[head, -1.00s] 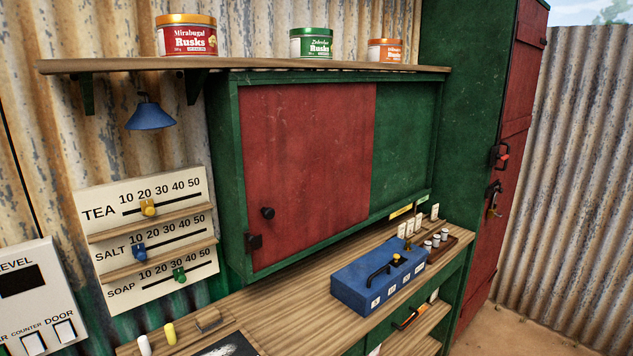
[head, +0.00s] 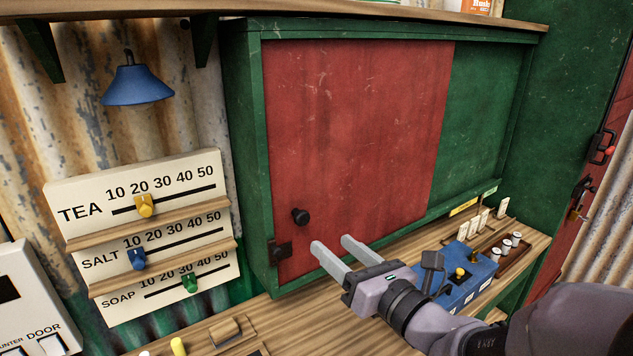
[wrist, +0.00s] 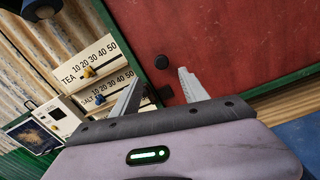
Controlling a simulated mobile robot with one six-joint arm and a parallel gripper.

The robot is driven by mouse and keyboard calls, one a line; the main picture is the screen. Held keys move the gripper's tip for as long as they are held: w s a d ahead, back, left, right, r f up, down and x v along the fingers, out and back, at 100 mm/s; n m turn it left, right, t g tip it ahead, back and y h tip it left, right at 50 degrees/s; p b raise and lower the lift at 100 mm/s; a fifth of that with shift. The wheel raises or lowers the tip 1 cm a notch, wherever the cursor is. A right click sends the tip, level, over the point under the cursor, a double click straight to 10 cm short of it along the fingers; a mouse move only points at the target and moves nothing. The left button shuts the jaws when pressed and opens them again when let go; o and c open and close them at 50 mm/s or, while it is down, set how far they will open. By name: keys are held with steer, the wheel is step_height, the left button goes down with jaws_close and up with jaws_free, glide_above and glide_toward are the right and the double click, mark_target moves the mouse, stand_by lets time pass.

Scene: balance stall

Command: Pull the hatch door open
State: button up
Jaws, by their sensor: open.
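The hatch door (head: 355,140) is a red panel across the left part of a green cabinet front (head: 492,110). A round black knob (head: 300,216) sticks out near its lower left, and a small black latch (head: 280,250) sits at its lower left edge. My gripper (head: 331,243) is open and empty, right of the latch and below and right of the knob, apart from the knob. In the wrist view the knob (wrist: 162,62) shows beyond the gap between my fingertips (wrist: 160,78), and the latch is partly behind the left finger.
A price board (head: 150,235) with sliders hangs to the left, under a blue lamp (head: 137,84). Below the cabinet, a wooden counter (head: 325,290) carries a blue box (head: 470,272), partly hidden by my arm, and a tray of small jars (head: 510,250). A shelf (head: 300,15) runs above.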

mark_target(304, 220)
steer(key=p+x, duration=0.6)
steer(key=x, duration=0.2)
steer(key=shift+w+f, duration=0.15)
steer(key=shift+w, duration=0.1)
steer(key=shift+w+a, duration=0.35)
steer(key=shift+w, duration=0.25)
steer(key=shift+c, duration=0.2)
jaws_close()
stand_by(0.3)
